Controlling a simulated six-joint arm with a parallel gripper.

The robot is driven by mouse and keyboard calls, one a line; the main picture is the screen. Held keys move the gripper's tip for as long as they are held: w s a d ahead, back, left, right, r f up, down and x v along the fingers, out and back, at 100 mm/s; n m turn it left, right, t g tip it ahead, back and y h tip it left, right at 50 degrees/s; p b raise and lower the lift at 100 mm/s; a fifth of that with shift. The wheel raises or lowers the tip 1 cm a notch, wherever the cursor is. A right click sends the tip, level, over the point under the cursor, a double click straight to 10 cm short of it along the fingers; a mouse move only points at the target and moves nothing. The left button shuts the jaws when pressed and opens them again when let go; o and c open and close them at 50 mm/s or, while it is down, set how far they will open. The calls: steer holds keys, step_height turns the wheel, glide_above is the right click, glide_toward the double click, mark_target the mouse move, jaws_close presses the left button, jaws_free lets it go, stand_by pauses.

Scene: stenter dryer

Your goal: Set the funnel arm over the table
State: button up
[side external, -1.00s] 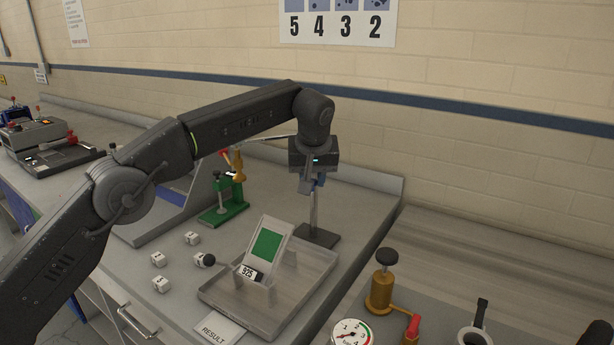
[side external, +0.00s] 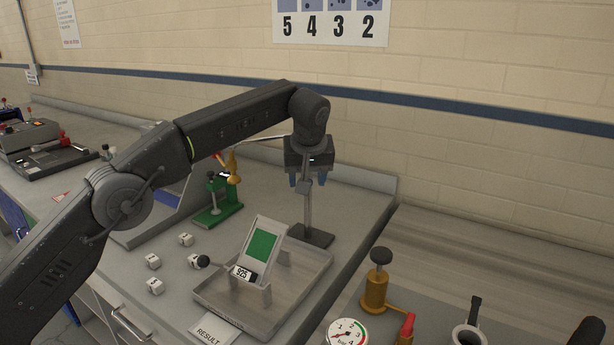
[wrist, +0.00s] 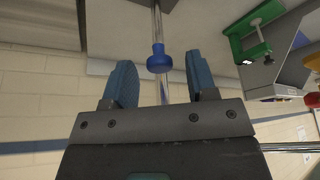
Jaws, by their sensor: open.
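A slim metal post (side external: 308,213) stands on a dark base plate (side external: 313,236) behind the tray. A thin rod (side external: 262,139) runs left from behind my gripper towards a brass funnel-like part (side external: 234,168); it looks like the funnel arm, but its joint with the post is hidden. My gripper (side external: 307,181) points down at the post's upper part, blue fingers apart on either side of it. In the wrist view, a blue knob (wrist: 159,60) shows between the open fingertips (wrist: 159,72); I see no contact. The sloped table with a green patch (side external: 263,246) stands in the tray, left of the post.
A grey tray (side external: 290,309) holds the sloped table. A green stand (side external: 213,213) is close to the brass part. Several white dice (side external: 154,287) and a black-knobbed lever (side external: 203,261) lie left of the tray. A gauge (side external: 347,334) and a brass valve (side external: 377,285) are front right.

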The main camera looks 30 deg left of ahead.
steer(key=s+d+r, duration=0.4)
steer(key=s+d, duration=0.4)
steer(key=s, duration=0.3)
steer(key=shift+d+r, duration=0.15)
steer(key=shift+r, duration=0.15)
stand_by(0.4)
steer(key=shift+c, duration=0.2)
